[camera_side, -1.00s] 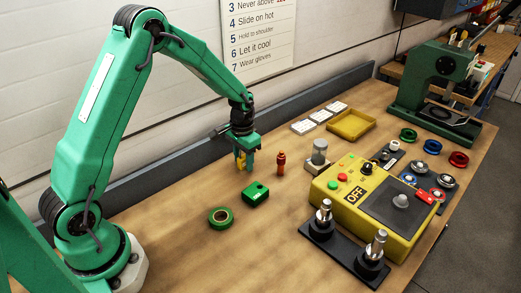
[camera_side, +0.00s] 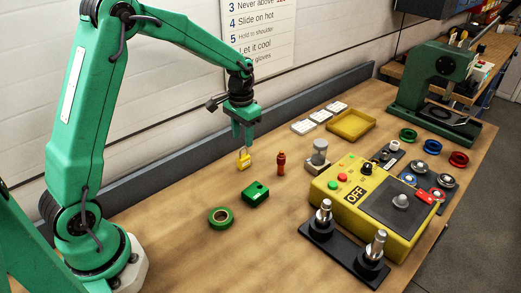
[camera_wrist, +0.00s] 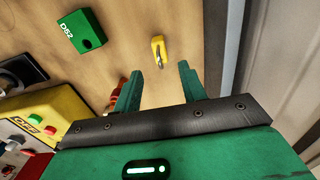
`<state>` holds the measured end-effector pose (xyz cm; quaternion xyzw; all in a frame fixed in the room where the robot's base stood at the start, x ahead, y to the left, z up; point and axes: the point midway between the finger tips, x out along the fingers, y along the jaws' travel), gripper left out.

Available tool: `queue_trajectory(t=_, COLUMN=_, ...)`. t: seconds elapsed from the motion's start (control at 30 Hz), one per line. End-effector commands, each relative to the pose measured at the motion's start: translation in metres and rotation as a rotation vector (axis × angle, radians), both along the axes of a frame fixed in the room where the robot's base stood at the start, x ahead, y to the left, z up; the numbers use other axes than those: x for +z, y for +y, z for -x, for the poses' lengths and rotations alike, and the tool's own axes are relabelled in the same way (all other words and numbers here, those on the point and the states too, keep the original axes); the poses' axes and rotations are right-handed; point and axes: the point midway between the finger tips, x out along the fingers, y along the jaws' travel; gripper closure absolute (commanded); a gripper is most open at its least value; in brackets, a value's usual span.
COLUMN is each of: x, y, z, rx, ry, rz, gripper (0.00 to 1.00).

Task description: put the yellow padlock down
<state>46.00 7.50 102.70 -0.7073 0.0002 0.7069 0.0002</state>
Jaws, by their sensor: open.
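The yellow padlock (camera_side: 243,161) stands on the wooden bench, to the left of a small red-orange bottle-shaped item. My gripper (camera_side: 243,138) is above the padlock, with its green fingers pointing down and apart from it. In the wrist view the padlock (camera_wrist: 158,50) lies beyond the fingertips, with bench showing between. My gripper (camera_wrist: 157,85) is open there, with nothing between its fingers.
The red-orange item (camera_side: 281,163) is close to the padlock's right. A green box (camera_side: 255,193) and a green tape roll (camera_side: 220,218) lie in front. A yellow control box (camera_side: 375,205) is at right. A yellow tray (camera_side: 351,125) sits behind. Bare bench lies left of the padlock.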

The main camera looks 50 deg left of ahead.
Motion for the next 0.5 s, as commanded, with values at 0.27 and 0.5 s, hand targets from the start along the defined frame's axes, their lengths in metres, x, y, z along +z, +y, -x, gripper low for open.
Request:
queue_trajectory(t=0.27, x=0.028, y=0.000, z=0.000, rx=0.000, ry=-0.001, rz=0.000, gripper=0.59)
queue_trajectory(t=0.5, x=0.031, y=0.000, z=0.000, rx=0.000, ry=0.000, rz=0.000, gripper=0.59)
